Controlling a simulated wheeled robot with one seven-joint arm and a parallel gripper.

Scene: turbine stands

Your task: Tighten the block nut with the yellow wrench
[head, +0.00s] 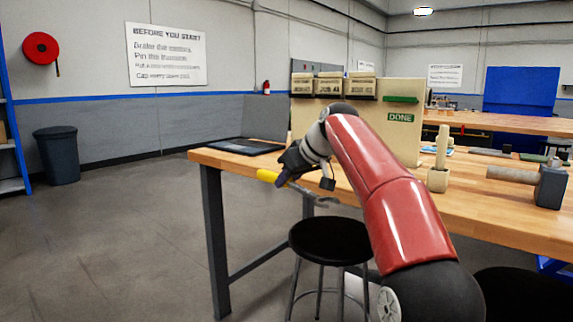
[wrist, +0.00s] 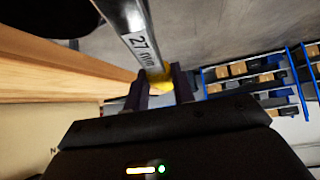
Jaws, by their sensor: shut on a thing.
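In the wrist view my gripper (wrist: 160,84) is shut on the yellow part of the wrench (wrist: 140,40), and the grey shaft carries a "27 mm" label. I cannot make out the block nut in either view.
The wooden workbench (head: 225,157) has a laptop (head: 245,146), a wooden peg stand (head: 438,178) and a dark block with a wooden cylinder (head: 551,187). A DONE board (head: 400,117) stands on it. A black stool (head: 330,240) is in front.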

